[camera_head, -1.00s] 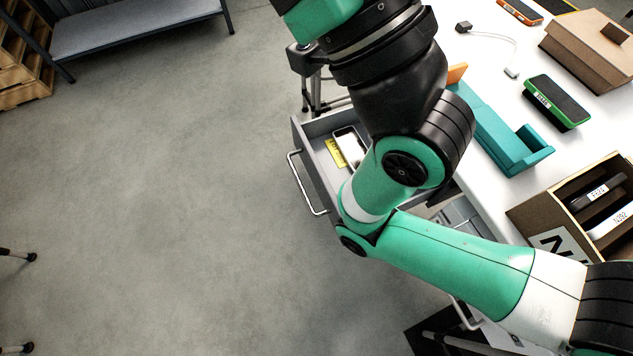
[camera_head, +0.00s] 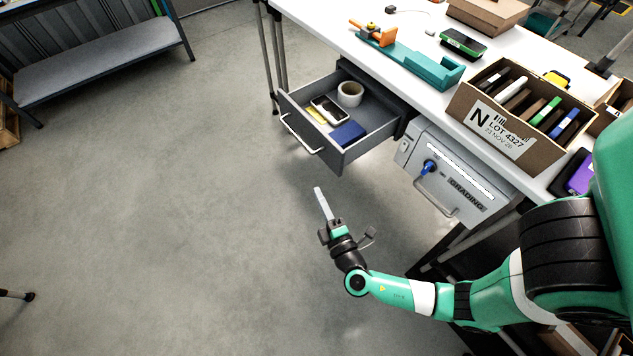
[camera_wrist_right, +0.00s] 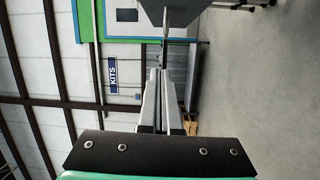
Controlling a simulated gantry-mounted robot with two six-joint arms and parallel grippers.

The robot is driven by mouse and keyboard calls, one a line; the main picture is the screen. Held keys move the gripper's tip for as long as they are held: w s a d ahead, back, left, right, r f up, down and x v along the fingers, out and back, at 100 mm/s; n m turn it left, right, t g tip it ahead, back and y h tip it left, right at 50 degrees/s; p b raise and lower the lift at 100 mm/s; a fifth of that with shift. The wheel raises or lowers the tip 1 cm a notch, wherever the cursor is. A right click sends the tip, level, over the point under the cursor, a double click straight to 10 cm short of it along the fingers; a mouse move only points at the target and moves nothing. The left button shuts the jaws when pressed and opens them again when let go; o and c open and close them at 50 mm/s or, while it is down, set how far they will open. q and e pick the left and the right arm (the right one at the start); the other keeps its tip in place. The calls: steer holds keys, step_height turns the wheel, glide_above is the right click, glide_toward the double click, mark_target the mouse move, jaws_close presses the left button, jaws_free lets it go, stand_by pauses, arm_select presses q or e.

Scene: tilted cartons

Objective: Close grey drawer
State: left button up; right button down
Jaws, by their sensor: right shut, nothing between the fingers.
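The grey drawer (camera_head: 369,146) is pulled open under the white table in the head view. Its front panel faces left and carries a silver bar handle (camera_head: 301,134). My left gripper is not in view.
A grey cabinet marked GRADING (camera_head: 457,178), with a blue key and handle, hangs right of the drawer. A carton of several items (camera_head: 503,131) and a teal holder (camera_head: 425,66) stand on the table (camera_head: 398,93). The floor left of the drawer is clear.

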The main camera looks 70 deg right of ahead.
mark_target(328, 164)
steer(key=shift+n, duration=0.4)
steer(key=d, duration=0.4)
steer(key=w+d+f+b, duration=0.1)
steer(key=d, duration=0.3)
steer(key=w+d+b, duration=0.1)
steer(key=d, duration=0.3)
steer(key=shift+d+f, duration=0.15)
steer(key=shift+f, duration=0.25)
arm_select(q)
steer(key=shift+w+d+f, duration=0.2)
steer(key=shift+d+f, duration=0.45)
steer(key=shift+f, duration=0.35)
